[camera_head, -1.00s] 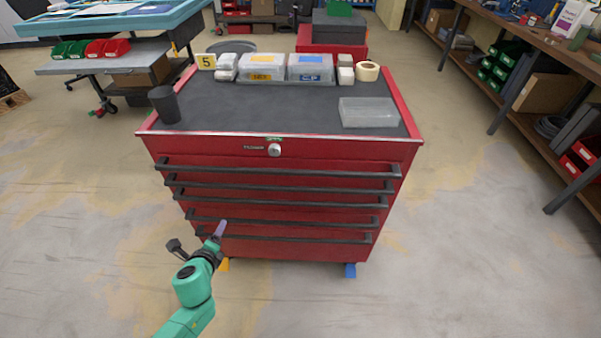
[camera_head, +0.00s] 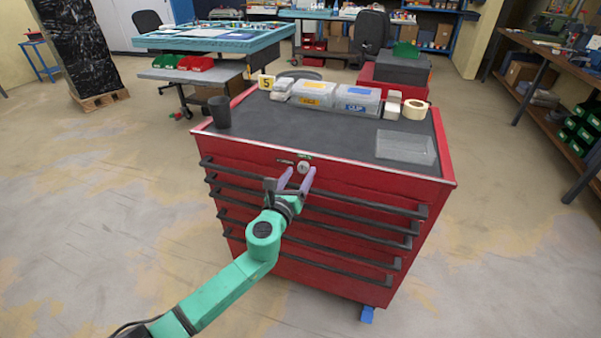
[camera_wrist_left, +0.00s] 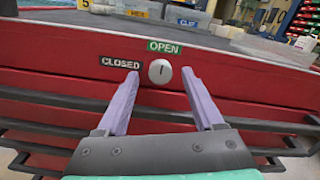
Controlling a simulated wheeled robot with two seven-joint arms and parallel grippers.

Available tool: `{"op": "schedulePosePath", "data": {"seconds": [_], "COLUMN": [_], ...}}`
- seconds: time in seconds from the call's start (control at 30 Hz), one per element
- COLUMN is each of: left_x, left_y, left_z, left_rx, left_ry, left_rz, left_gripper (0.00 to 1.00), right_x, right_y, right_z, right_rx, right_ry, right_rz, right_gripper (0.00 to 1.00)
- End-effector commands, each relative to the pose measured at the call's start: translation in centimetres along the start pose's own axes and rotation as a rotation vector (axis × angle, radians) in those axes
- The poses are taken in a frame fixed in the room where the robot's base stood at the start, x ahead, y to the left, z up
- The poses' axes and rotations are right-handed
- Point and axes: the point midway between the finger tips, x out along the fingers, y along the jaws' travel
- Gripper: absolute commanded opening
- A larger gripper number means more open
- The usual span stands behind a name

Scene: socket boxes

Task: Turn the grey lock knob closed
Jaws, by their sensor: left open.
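The grey lock knob (camera_head: 303,168) is on the upper front of the red tool cabinet (camera_head: 330,235). In the left wrist view the knob (camera_wrist_left: 160,71) is round, with a short dark mark standing nearly upright, towards the green OPEN label (camera_wrist_left: 164,47) above it. The CLOSED label (camera_wrist_left: 121,62) is to its left. My left gripper (camera_head: 290,180) is open in front of the knob. In the left wrist view its two purple fingers (camera_wrist_left: 160,82) stand on either side of the knob and hold nothing; contact cannot be told. My right gripper is not in view.
Black drawer handles (camera_head: 315,205) run across the cabinet front below the knob. On the cabinet top are a dark cup (camera_head: 219,112), clear bins (camera_head: 357,99), a tape roll (camera_head: 415,109) and a clear tray (camera_head: 405,148). The floor to the left is free.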

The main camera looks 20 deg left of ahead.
Motion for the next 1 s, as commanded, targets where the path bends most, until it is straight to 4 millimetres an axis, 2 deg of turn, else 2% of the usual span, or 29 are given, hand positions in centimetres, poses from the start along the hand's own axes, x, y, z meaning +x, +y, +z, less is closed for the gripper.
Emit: {"op": "schedulePosePath", "data": {"seconds": [0.1, 0.33, 0.37, 0.4, 0.53, 1.0], "left_x": [1.14, 1.31, 1.3, 1.3, 1.28, 1.27], "left_y": [-0.05, -0.05, -0.05, -0.04, -0.03, 0.05], "left_z": [-0.07, -0.05, -0.05, -0.05, -0.05, -0.15], "left_rx": [-0.001, -0.002, -0.002, -0.002, -0.002, -0.076], "left_ry": [0.001, 0.001, 0.001, 0.001, 0.001, 0.002], "left_rz": [-0.001, -0.001, -0.001, -0.001, -0.001, 0.0], "left_gripper": [0.69, 0.69, 0.65, 0.5, 0.0, 0.0], "right_x": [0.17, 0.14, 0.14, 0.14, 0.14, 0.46], "right_y": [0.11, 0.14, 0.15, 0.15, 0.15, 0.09], "right_z": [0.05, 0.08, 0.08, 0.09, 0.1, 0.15], "right_rx": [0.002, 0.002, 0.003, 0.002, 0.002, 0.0], "right_ry": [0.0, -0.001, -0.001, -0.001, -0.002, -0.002], "right_rz": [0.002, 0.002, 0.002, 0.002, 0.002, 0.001], "right_gripper": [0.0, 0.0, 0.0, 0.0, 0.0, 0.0]}}
